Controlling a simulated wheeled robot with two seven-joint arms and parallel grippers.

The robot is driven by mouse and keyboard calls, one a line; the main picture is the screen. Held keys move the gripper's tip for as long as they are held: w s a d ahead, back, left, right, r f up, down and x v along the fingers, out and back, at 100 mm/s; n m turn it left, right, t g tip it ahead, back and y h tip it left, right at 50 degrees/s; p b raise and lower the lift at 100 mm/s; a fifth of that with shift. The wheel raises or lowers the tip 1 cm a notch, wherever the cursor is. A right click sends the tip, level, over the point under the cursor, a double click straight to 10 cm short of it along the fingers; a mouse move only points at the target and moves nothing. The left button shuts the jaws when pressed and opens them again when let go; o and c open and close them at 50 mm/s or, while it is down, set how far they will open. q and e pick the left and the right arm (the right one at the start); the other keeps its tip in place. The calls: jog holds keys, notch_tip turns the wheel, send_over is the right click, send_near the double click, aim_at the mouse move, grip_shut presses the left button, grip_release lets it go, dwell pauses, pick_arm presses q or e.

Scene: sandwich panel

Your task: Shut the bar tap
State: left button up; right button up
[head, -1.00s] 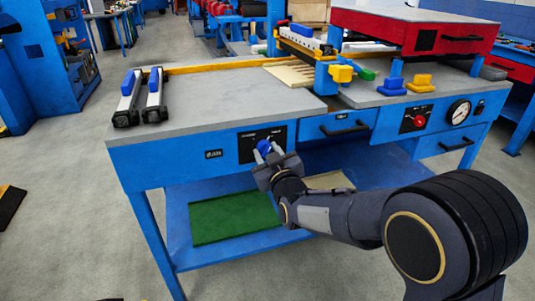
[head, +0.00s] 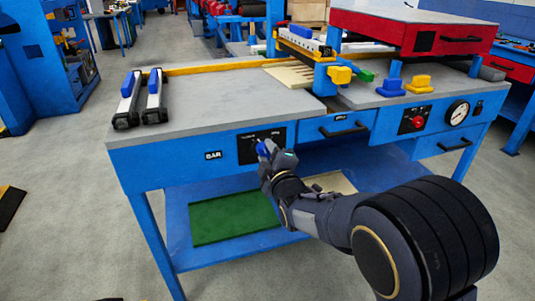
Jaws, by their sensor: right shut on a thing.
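My left gripper is out of view.
A drawer (head: 340,127), a red knob (head: 417,122) and a gauge (head: 457,113) sit to the right. A green board (head: 232,216) lies on the lower shelf.

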jog(key=shift+n, duration=2.1)
jog(key=o, duration=1)
jog(key=shift+s, duration=0.1)
jog(key=p+v, duration=0.1)
jog(key=v, duration=0.6)
jog(key=shift+s+p, duration=0.25)
jog(key=shift+p, duration=0.05)
jog(key=shift+d, duration=0.1)
